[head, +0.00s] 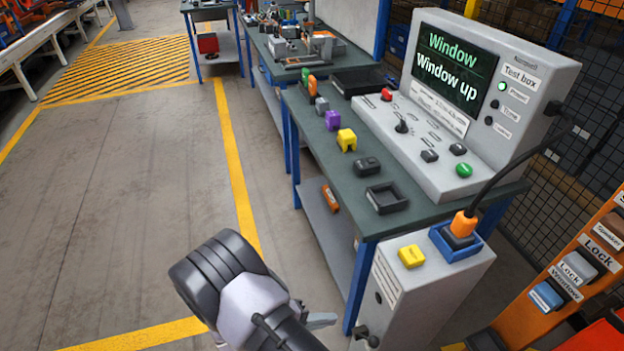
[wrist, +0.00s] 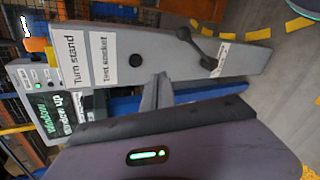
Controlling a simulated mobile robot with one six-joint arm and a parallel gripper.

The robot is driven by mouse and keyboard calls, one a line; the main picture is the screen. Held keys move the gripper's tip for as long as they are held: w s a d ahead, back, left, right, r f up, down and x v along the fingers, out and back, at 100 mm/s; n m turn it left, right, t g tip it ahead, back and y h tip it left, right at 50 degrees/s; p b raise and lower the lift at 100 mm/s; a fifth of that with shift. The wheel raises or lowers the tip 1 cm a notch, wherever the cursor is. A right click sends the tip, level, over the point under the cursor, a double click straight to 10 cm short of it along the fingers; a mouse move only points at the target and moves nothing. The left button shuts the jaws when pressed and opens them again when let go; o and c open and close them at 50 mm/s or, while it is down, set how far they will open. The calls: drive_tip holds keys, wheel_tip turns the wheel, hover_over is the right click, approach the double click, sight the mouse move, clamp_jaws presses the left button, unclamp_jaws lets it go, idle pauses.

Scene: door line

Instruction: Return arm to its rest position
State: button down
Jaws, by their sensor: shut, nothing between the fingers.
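My arm (head: 245,290) is folded low at the bottom of the head view, in front of the grey turn stand. My gripper (head: 322,320) shows only as a grey fingertip to the right of the arm; the arm hides the rest. In the wrist view my gripper (wrist: 158,92) is shut, with nothing between the fingers. It points toward the side of the turn stand (wrist: 140,55), whose labels read "Turn stand" and "Test socket". A dark handle (wrist: 195,45) sticks out of the stand. I cannot tell the exact gap between gripper and stand.
The test box (head: 490,90) stands on the workbench (head: 335,165); its screen reads "Window up". An orange plug (head: 463,224) sits in the blue socket on the stand, with a yellow block (head: 412,257) beside it. An orange label rack (head: 590,260) is at right. Floor at left is clear.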

drive_tip(key=s+d+r+m+g+y, duration=0.1)
drive_tip(key=d+r+m+g+y, duration=0.2)
drive_tip(key=r, duration=0.7)
drive_tip(key=s+d+r+m+g+y, duration=0.1)
drive_tip(key=d+r+m+g+y, duration=0.2)
drive_tip(key=r, duration=0.7)
drive_tip(key=s+r+m+t+y, duration=0.3)
drive_tip(key=s+r+t+y, duration=0.1)
drive_tip(key=r, duration=0.4)
drive_tip(key=s+r+m+t+y, duration=0.3)
drive_tip(key=s+r+y, duration=0.1)
drive_tip(key=r, duration=0.5)
drive_tip(key=shift+s+r+t, duration=0.3)
drive_tip(key=shift+s+t, duration=0.1)
drive_tip(key=shift+s, duration=0.45)
